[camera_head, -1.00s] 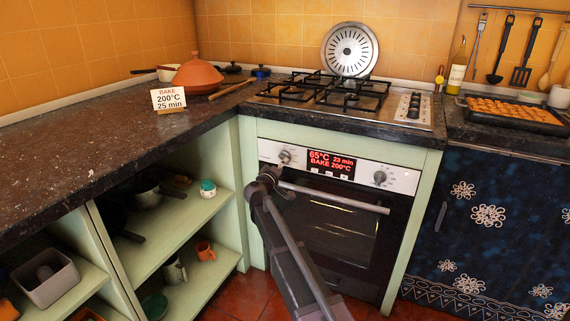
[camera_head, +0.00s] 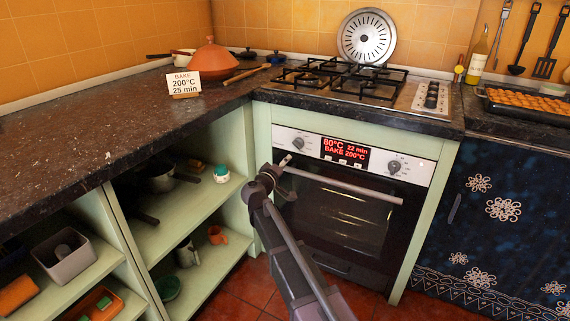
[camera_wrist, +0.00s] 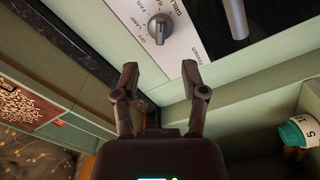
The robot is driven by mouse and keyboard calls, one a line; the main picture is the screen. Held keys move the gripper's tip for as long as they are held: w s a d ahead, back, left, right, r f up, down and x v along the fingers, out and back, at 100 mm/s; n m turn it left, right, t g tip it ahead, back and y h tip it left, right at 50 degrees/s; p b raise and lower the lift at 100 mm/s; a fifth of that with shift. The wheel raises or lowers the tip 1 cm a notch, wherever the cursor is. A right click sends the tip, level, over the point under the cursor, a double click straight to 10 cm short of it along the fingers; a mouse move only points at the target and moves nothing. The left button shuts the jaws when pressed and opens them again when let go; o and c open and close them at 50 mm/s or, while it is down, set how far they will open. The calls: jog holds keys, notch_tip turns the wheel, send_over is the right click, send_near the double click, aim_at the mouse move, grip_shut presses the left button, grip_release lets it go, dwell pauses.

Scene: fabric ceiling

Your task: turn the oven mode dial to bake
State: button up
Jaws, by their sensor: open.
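The oven mode dial (camera_head: 298,143) is the left knob on the oven's white control panel. In the wrist view the grey dial (camera_wrist: 158,28) sits among printed labels, including OFF, LAMP, FAN and GRILL; I cannot tell which label it points to. The red display (camera_head: 345,152) reads 80°C, 22 min, BAKE 200°C. My gripper (camera_head: 274,175) is below and left of the dial in the head view. In the wrist view my gripper (camera_wrist: 159,72) has its fingers apart, with nothing between them, and the dial lies beyond the fingertips, untouched.
The oven handle (camera_head: 345,186) runs below the panel, close to my gripper. A second knob (camera_head: 394,167) is at the panel's right. Open green shelves (camera_head: 205,196) stand at the left. A card (camera_head: 182,84) on the counter reads BAKE, 200°C, 25 min.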

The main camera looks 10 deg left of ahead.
aim_at(296, 146)
jog(key=shift+s+a+r+m+p, duration=0.2)
jog(key=shift+s+a+m, duration=0.1)
jog(key=shift+s+a, duration=0.3)
jog(key=shift+s+a+r+m+p, duration=0.2)
jog(key=shift+s+a+m, duration=0.1)
jog(key=shift+s+a, duration=0.25)
jog(key=x, duration=1.4)
jog(key=shift+s, duration=0.1)
grip_shut()
